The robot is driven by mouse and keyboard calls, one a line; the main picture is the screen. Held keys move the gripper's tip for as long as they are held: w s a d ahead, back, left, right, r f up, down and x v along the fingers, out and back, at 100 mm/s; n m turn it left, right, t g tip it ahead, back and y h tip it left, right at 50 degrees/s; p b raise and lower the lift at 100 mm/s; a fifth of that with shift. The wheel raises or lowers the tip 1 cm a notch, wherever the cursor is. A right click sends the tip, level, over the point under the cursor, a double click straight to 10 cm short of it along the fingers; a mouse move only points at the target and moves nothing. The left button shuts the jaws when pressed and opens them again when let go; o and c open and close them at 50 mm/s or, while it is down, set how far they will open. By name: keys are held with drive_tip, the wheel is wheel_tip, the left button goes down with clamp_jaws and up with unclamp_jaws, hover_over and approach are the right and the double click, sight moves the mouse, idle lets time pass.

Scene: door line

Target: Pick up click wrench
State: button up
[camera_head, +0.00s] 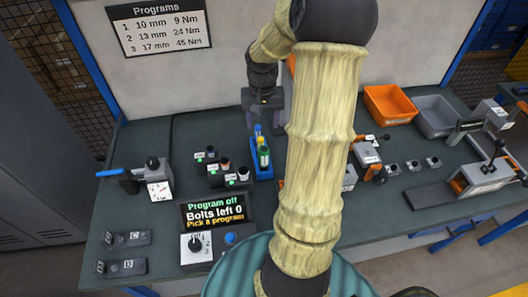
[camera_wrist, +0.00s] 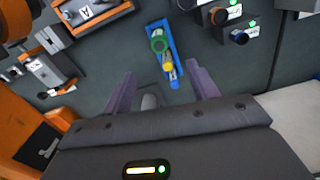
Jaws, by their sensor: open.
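A tool with a blue handle and dark body, which looks like the click wrench (camera_head: 112,172), lies at the left of the bench. It touches or sits close beside a grey unit with a round dial (camera_head: 158,190); I cannot tell which. My gripper (camera_head: 263,100) is above the back middle of the bench, well to the right of the tool. The wrist view shows my gripper's two purple fingers (camera_wrist: 160,70) spread apart with nothing held between them. The click wrench does not show in the wrist view.
A display (camera_head: 213,210) reads "Program off". An orange bin (camera_head: 389,105) and several machines occupy the right.

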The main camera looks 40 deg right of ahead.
sight(264, 155)
drive_tip(key=shift+d+r, duration=0.3)
drive_tip(key=shift+d, duration=0.25)
wheel_tip(264, 155, down, 12)
drive_tip(key=shift+a+f+p, duration=0.1)
drive_tip(key=shift+f+p, duration=0.05)
drive_tip(key=shift+p, duration=0.35)
drive_tip(key=shift+f, duration=0.1)
drive_tip(key=f, duration=0.3)
drive_tip(key=f+p, duration=0.1)
drive_tip(key=f, duration=0.1)
drive_tip(key=shift+w+a, duration=0.1)
drive_tip(key=shift+a, duration=0.15)
drive_tip(key=shift+c, duration=0.2)
